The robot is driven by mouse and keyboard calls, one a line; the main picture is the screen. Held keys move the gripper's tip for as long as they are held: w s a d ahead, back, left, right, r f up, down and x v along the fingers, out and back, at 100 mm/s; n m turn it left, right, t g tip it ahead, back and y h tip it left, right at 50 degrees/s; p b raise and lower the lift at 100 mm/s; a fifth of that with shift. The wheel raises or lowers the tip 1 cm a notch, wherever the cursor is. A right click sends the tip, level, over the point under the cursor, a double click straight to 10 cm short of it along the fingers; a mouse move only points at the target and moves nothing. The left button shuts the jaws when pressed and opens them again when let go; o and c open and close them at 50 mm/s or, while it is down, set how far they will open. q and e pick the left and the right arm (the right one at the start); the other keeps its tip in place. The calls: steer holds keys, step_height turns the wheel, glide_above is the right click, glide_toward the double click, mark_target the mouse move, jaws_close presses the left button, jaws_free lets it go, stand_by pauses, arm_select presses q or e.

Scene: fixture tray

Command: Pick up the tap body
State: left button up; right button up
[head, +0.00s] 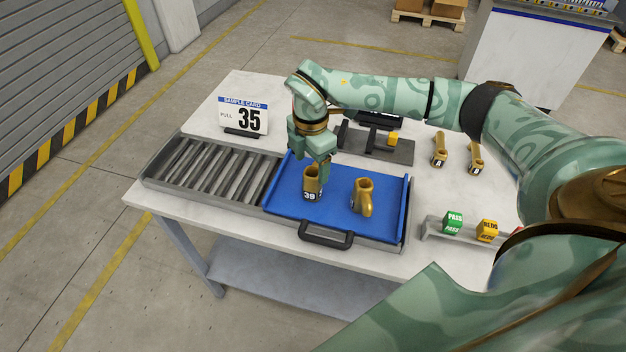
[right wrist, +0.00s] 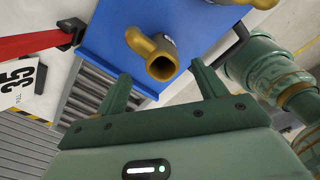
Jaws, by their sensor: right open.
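A brass tap body (head: 312,184) with a tag reading 39 stands upright in the blue tray (head: 336,222). A second brass tap body (head: 363,198) stands to its right; its tag is not readable. My right gripper (head: 317,166) is just above the tap body tagged 39 and hides part of it. My left gripper is not in view.
The sample card (head: 244,117) reads PULL 35. A grey roller rack (head: 215,172) lies left of the tray. Green PASS (head: 453,222) and orange (head: 487,231) blocks sit front right. A dark fixture (head: 377,142) stands behind the tray.

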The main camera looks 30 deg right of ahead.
mark_target(312, 174)
step_height(312, 174, down, 4)
steer(key=shift+s+f, duration=0.15)
steer(key=shift+f, duration=0.1)
steer(key=shift+d, duration=0.1)
steer(key=c, duration=1.4)
steer(key=shift+r, duration=0.1)
steer(key=shift+c, duration=0.7)
steer(key=shift+r, duration=0.1)
